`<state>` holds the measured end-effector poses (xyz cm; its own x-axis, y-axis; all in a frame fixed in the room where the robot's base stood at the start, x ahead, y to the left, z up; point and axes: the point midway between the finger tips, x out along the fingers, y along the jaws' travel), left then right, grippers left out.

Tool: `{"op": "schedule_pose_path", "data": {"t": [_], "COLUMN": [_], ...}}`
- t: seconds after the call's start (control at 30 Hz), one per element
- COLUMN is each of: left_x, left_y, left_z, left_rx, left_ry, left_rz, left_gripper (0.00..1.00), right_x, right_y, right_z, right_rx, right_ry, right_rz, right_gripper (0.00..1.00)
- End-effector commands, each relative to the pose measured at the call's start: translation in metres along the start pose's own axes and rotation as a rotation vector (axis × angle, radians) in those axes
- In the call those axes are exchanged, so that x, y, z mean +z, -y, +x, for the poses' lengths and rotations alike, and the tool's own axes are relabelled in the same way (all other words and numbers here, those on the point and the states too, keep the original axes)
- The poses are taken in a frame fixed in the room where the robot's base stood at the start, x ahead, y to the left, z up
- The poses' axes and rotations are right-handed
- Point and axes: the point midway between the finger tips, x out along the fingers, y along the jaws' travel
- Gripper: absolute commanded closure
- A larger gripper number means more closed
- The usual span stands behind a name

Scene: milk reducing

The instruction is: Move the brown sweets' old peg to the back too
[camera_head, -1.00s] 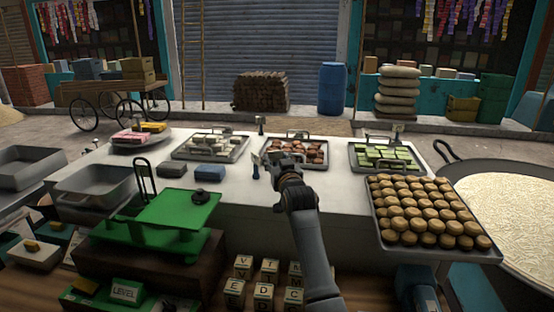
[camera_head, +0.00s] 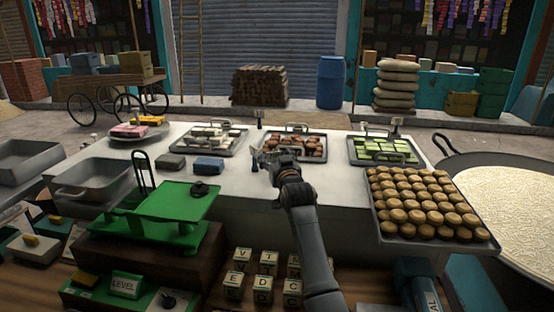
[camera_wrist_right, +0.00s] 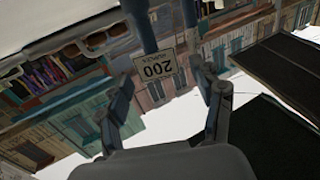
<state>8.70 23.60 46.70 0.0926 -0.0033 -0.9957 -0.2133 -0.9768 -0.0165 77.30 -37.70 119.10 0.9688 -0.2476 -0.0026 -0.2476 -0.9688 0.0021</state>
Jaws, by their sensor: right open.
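The brown sweets (camera_head: 300,148) lie in a metal tray at the middle back of the white table. A small price tag reading 200 (camera_wrist_right: 155,67) shows upside down in the right wrist view, between my fingers; a dark blue post stands just above it there. In the head view my right gripper (camera_head: 264,158) is low at the front left corner of the brown sweets' tray and partly hides a small peg. In the wrist view its fingers (camera_wrist_right: 165,82) are apart. Contact with the peg cannot be told. My left gripper is not in view.
Another peg (camera_head: 260,118) stands behind the brown tray's left end. Trays of white sweets (camera_head: 210,139) and green sweets (camera_head: 385,150) flank it. A green scale (camera_head: 172,202) stands at front left.

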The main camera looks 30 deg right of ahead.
Motion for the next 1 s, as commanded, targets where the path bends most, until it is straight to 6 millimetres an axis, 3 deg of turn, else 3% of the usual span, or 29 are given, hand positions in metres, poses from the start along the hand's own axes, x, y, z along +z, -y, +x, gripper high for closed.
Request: {"op": "schedule_pose_path", "data": {"t": [0.17,0.43,0.7,1.0], "left_x": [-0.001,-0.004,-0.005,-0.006], "left_y": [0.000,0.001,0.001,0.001], "left_z": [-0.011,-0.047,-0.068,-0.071], "left_rx": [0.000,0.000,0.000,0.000], "left_ry": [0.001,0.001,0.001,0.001], "left_rz": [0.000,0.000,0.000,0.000], "left_gripper": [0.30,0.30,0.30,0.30], "right_x": [-0.016,-0.018,-0.014,-0.012], "right_y": [0.000,0.000,0.000,0.000], "right_z": [-0.005,-0.061,-0.107,-0.120], "right_rx": [0.001,0.000,0.000,0.000], "right_ry": [-0.002,0.001,0.000,-0.002], "right_rz": [0.000,0.000,0.001,0.001], "right_gripper": [0.33,0.33,0.33,0.33]}}
